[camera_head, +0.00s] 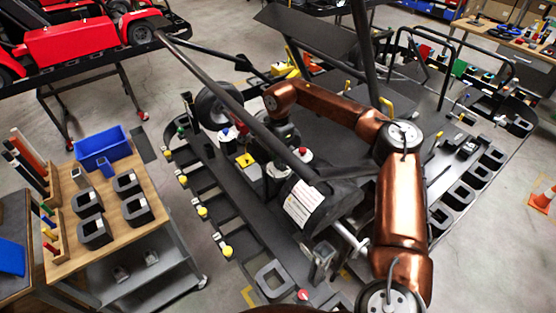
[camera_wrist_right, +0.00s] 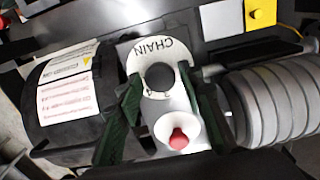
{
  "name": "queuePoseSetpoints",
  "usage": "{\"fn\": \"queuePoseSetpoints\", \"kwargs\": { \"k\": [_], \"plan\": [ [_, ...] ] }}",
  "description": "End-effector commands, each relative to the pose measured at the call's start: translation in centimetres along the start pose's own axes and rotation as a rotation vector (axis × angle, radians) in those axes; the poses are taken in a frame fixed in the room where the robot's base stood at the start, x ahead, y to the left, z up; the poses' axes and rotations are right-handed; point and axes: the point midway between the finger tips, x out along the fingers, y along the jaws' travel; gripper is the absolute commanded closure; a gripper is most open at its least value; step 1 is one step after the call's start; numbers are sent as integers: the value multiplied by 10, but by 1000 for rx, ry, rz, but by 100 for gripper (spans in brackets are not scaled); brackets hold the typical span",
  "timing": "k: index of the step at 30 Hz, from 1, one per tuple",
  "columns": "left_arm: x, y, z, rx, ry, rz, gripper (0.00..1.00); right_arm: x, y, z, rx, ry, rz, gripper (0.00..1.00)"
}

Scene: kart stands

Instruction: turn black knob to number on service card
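The black knob (camera_wrist_right: 158,77) is a dark round disc on a white dial plate (camera_wrist_right: 178,47) lettered CHAIN in the right wrist view. My right gripper (camera_wrist_right: 166,110) has its dark green fingers apart, one on each side of the knob; I cannot tell whether they touch it. A white card with red print (camera_wrist_right: 65,98) lies on a black cover to the left, its text too small to read. In the head view a white card (camera_head: 303,204) shows on the black cover, and my right gripper (camera_head: 284,140) reaches down behind it. My left gripper is not in view.
A red button (camera_wrist_right: 178,139) on a white mount sits just below the knob.

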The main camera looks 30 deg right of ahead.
Motion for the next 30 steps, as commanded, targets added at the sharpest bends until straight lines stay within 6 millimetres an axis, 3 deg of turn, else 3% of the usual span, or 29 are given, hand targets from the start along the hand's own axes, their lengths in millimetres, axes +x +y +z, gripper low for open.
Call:
{"fn": "queuePoseSetpoints", "kwargs": {
  "k": [13,23,30],
  "plan": [
    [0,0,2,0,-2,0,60,0,0,0,0,0,0,97],
    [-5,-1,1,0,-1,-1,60,-1,0,1,49,-1,1,98],
    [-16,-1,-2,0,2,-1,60,-3,0,0,199,0,1,98]
  ]
}}
